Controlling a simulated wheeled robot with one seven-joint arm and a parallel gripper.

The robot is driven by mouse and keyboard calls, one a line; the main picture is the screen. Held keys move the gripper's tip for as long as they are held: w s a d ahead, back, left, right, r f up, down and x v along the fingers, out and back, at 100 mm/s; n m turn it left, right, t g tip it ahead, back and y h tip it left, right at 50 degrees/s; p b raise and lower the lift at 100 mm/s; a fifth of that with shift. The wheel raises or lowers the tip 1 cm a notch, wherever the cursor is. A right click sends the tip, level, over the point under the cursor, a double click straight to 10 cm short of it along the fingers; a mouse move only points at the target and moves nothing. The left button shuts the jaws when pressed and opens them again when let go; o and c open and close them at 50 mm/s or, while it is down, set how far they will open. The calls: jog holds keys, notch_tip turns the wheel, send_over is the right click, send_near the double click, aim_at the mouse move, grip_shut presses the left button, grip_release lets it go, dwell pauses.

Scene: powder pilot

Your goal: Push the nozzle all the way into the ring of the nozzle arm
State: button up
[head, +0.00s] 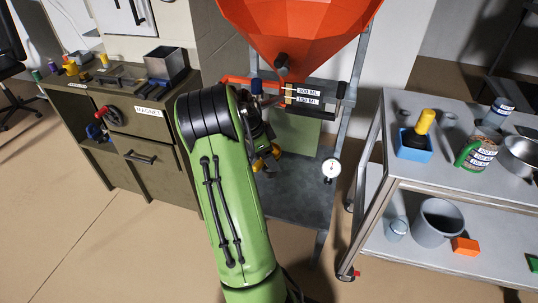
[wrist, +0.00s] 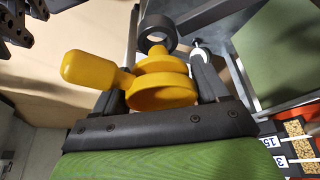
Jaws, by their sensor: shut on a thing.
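The yellow nozzle (wrist: 165,92) sits between the two dark fingers of my gripper (wrist: 163,88) in the wrist view, and my gripper is shut on it. It has stacked round flanges and a rounded yellow handle sticking out to the left. The dark ring of the nozzle arm (wrist: 158,30) is just beyond the nozzle's far end. The two look close and nearly in line; I cannot tell whether they touch. In the head view, my gripper (head: 264,158) is below the orange hopper, with bits of yellow nozzle (head: 275,151) showing. My arm hides much of it, and I cannot make out the ring there.
The orange hopper (head: 300,25) hangs above on a metal frame, with labelled slides below its outlet. A dial gauge (head: 331,168) is right of my gripper. A grey cart (head: 465,175) with containers stands right, and a brown cabinet (head: 135,165) stands left.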

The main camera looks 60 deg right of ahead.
jog(key=shift+f, duration=0.2)
jog(key=shift+f+b, duration=0.35)
jog(key=shift+b, duration=0.1)
jog(key=shift+f+b, duration=0.7)
jog(key=shift+f, duration=0.2)
jog(key=o, duration=1.1)
jog(key=shift+c, duration=0.2)
jog(key=p+v, duration=0.6)
jog(key=v, duration=1)
jog(key=shift+s, duration=0.2)
jog(key=shift+d, duration=0.1)
